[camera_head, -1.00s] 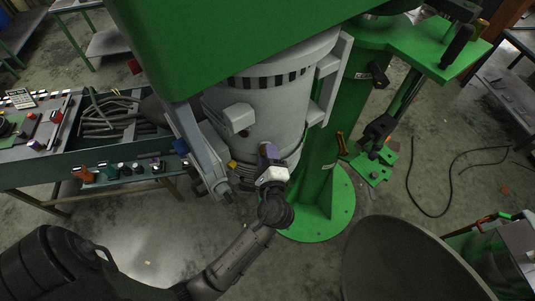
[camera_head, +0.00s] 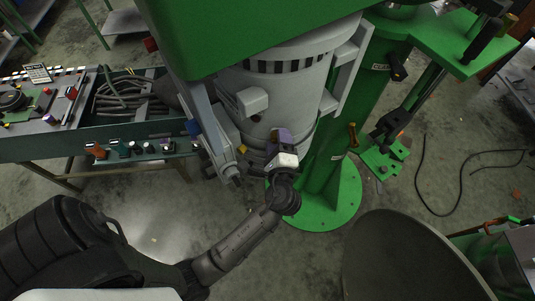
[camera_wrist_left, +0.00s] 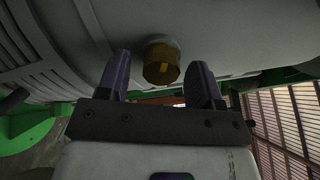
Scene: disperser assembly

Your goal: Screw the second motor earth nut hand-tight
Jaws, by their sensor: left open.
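The grey motor (camera_head: 290,95) hangs upright under the green housing. My left gripper (camera_head: 281,137) is at the motor's lower end, close to its side. In the left wrist view the two fingers (camera_wrist_left: 162,82) stand apart, with a brass-coloured nut-like part (camera_wrist_left: 161,64) in the gap between their tips. That part sits on a round grey boss on the motor's underside, and clear space shows on both sides of it. In the head view the gripper hides this spot. My right gripper is in neither view.
A green column (camera_head: 329,170) with a round base stands right of the gripper. A grey bracket arm (camera_head: 216,140) hangs to its left. A bench (camera_head: 60,147) with tools and cables is at the left. A large grey bowl shape (camera_head: 405,262) fills the lower right.

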